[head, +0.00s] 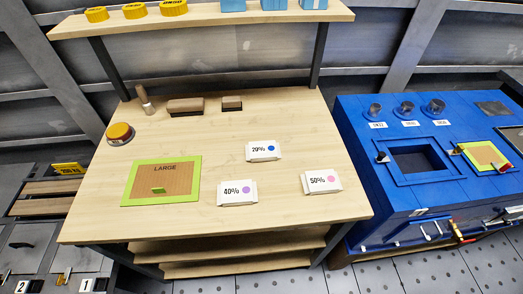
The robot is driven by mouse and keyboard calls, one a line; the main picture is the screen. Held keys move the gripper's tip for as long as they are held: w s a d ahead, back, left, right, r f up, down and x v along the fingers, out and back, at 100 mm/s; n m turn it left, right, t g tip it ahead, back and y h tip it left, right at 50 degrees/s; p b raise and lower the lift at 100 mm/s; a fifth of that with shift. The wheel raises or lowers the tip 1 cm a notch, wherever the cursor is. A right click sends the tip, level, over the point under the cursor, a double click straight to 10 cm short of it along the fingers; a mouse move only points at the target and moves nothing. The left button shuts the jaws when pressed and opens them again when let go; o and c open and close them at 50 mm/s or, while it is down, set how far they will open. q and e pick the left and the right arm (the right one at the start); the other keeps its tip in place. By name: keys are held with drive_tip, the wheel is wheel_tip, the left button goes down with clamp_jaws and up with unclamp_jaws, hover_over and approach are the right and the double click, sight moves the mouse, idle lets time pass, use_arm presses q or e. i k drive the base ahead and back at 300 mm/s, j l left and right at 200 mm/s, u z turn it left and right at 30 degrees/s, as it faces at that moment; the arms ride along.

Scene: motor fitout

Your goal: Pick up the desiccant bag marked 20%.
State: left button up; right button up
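The desiccant bag marked 20% (263,151) is a small white packet with a blue dot, lying flat on the wooden workbench (210,220) near its middle. A bag marked 40% (237,192) with a purple dot lies in front of it to the left. A bag marked 50% (321,182) with a pink dot lies in front of it to the right. The three bags lie apart from each other. Neither of my grippers shows in the head view.
A green-framed board marked LARGE (161,181) lies left of the bags. A yellow-topped button (119,133), a brown block (186,106) and a smaller one (232,103) are farther back. A shelf (200,20) overhangs the rear. A blue cabinet (400,190) stands to the right.

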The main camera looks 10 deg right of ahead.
sight(264, 151)
drive_tip(key=j+z, duration=0.2)
drive_tip(key=z, duration=0.2)
drive_tip(key=j+z, duration=0.2)
drive_tip(key=z, duration=0.2)
drive_tip(key=k+j+z, duration=0.15)
drive_tip(key=z, duration=0.25)
drive_tip(key=k+j+z, duration=0.1)
drive_tip(key=z, duration=0.3)
